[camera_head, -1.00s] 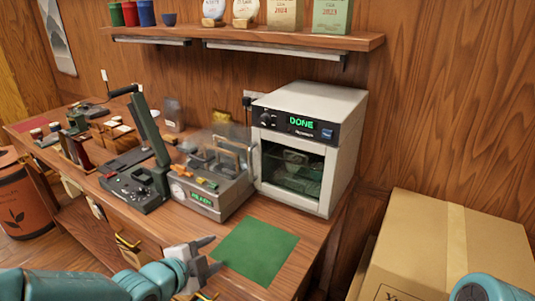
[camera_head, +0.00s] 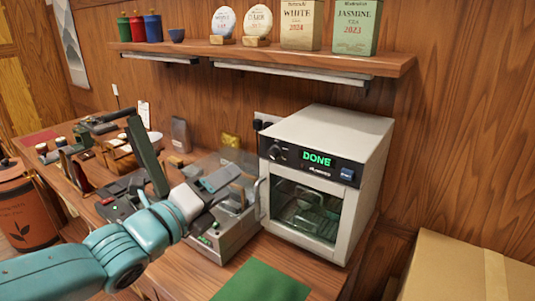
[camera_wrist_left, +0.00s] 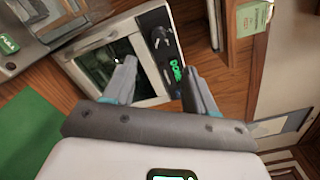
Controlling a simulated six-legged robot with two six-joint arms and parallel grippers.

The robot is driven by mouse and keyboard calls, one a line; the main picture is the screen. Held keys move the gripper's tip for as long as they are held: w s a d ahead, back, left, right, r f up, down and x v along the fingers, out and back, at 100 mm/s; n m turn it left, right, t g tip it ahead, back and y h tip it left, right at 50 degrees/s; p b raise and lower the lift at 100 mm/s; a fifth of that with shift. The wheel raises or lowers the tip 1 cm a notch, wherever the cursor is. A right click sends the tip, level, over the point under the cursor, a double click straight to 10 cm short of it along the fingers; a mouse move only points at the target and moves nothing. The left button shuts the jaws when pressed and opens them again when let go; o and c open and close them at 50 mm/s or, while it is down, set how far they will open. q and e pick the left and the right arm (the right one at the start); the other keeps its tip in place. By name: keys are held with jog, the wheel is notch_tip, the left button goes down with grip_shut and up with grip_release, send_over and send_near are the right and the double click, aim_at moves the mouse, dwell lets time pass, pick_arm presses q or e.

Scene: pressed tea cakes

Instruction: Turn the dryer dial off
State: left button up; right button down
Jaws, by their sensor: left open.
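The dryer (camera_head: 340,135) is a white box with a glass door, closed, on the bench. Its black front panel shows a green DONE display (camera_head: 317,159). The dark dial (camera_head: 277,153) is at the panel's left end. In the left wrist view the dial (camera_wrist_left: 160,38) shows beyond the fingers, and the display is partly hidden by a finger. My left gripper (camera_head: 222,190) is open and empty, left of the dryer and apart from the dial. It also shows in the left wrist view (camera_wrist_left: 159,68), its fingers spread. My right gripper is out of view.
A grey press machine (camera_head: 228,238) stands left of the dryer, under my left gripper. A green mat (camera_head: 262,283) lies on the bench in front. A shelf (camera_head: 390,64) with tins hangs above. A cardboard box (camera_head: 450,270) is at the lower right.

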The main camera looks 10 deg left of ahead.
aim_at(269, 154)
pick_arm(q)
jog(key=p+x, duration=0.3)
jog(key=x, duration=1)
jog(key=shift+w+d, duration=0.15)
jog(key=shift+w, duration=0.2)
